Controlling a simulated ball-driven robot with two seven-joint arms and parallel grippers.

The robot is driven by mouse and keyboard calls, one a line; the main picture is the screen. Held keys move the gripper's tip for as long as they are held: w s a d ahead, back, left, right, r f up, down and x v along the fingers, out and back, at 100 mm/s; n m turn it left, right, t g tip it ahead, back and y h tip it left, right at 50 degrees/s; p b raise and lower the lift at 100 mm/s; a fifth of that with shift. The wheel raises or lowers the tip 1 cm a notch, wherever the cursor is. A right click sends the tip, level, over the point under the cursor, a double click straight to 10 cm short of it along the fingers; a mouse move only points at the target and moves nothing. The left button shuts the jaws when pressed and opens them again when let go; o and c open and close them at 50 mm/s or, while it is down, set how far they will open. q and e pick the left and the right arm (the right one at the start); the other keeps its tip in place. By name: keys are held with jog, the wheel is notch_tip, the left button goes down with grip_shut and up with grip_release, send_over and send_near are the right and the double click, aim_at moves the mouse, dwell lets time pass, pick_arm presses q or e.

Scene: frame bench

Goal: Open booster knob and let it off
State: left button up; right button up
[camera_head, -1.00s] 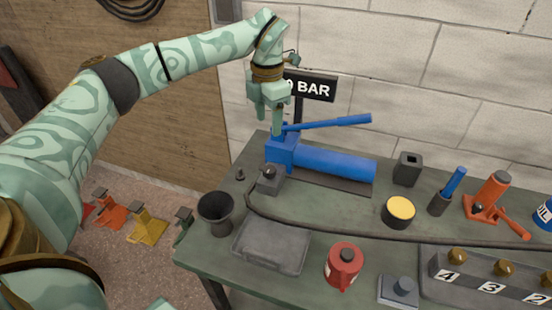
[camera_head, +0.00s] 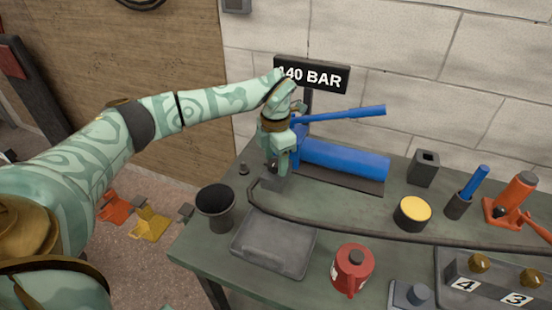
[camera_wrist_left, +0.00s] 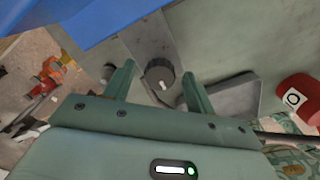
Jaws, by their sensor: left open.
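The blue hand pump (camera_head: 345,160) lies at the back of the bench, its blue lever (camera_head: 350,114) slanting up to the right. A grey block (camera_head: 270,181) stands at its front left. In the left wrist view a dark round knob (camera_wrist_left: 159,78) with a white mark shows between and just beyond the open fingers. My left gripper (camera_head: 281,166) is over the grey block and largely hides the knob in the head view; it also shows in the left wrist view (camera_wrist_left: 157,72). Contact with the knob cannot be told. My right gripper is out of view.
A sign (camera_head: 312,75) reads 140 BAR behind the pump. A black hose (camera_head: 340,228) runs across the bench. A dark cup (camera_head: 215,207), grey tray (camera_head: 273,244), red can (camera_head: 352,270) and yellow-topped tin (camera_head: 413,213) stand nearer the front.

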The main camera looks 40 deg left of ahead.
pick_arm(q)
jog(key=shift+c, duration=0.2)
jog(key=c, duration=0.9)
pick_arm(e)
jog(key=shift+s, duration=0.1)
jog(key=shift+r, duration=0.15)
pick_arm(q)
jog(key=n+p, duration=0.2)
jog(key=shift+r+p, duration=0.3)
jog(key=n+p, duration=0.5)
jog(key=shift+a, duration=0.1)
jog(key=n+p, duration=0.4)
jog(key=n, duration=0.1)
jog(key=shift+n, duration=0.3)
jog(key=shift+a+f+n+p, duration=0.1)
jog(key=shift+f+n+p, duration=0.1)
jog(key=shift+n+p, duration=1.4)
pick_arm(e)
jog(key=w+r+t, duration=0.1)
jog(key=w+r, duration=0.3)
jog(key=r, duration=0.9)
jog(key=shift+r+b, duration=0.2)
jog(key=shift+b, duration=0.1)
pick_arm(q)
jog(key=shift+n, duration=0.5)
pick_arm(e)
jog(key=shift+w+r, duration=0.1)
